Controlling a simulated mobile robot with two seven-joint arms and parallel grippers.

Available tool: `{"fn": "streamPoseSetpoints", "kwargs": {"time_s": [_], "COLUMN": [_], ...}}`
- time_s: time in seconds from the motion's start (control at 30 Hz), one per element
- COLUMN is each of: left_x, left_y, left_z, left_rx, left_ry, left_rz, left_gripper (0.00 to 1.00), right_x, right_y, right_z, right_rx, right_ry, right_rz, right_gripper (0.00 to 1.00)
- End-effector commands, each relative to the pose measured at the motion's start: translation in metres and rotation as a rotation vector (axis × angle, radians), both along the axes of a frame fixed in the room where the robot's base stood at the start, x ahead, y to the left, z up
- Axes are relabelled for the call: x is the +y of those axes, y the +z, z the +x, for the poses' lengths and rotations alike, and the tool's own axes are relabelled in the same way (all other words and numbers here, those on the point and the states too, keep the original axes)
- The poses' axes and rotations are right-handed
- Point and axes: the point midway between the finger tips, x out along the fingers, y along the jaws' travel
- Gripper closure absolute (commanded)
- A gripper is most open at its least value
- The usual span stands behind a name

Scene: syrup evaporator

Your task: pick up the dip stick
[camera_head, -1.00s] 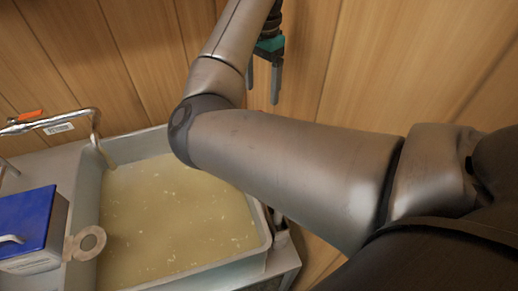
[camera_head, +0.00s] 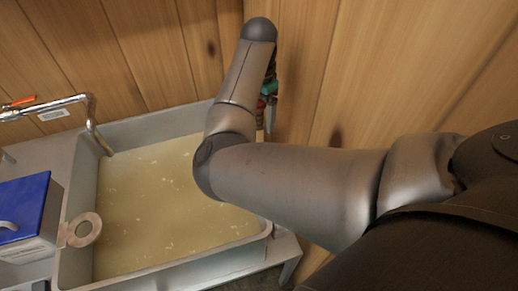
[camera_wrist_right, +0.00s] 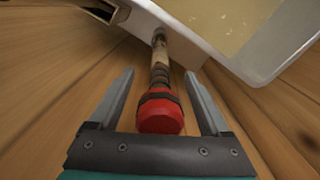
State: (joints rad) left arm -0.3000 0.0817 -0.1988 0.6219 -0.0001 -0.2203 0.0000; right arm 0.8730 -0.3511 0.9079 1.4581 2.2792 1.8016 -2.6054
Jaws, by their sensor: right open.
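In the right wrist view, a rod with a red end (camera_wrist_right: 160,114) and a dark ribbed collar, which looks like the dip stick, lies between my open right fingers (camera_wrist_right: 159,76). Its brownish shaft runs away towards the pan's outer corner. Neither finger visibly touches it; a gap shows on each side. In the head view my right gripper (camera_head: 267,112) is partly hidden behind my own forearm, beside the pan's far right corner. A bit of red (camera_head: 261,103) shows by its fingers. My left gripper is not in view.
A metal pan (camera_head: 180,272) of yellowish liquid stands left of my right arm. A pipe spout (camera_head: 92,115) with an orange-red lever reaches in at its left. Wooden walls rise close behind.

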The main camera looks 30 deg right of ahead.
Motion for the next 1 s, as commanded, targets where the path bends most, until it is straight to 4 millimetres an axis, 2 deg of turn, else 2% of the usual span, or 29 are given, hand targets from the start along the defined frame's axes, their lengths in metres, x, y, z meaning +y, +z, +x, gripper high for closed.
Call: {"fn": "streamPoseSetpoints", "kwargs": {"time_s": [0.3,1.0], "left_x": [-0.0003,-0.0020], "left_y": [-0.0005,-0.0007], "left_z": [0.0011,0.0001], "left_rx": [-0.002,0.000], "left_ry": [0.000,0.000], "left_rz": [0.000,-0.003], "left_gripper": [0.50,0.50], "right_x": [-0.0005,-0.0006], "right_y": [-0.0048,-0.0042], "right_z": [0.0001,0.0002], "right_rx": [0.000,0.000], "right_ry": [0.000,0.000], "right_rz": [-0.001,-0.002], "right_gripper": [0.21,1.00]}}
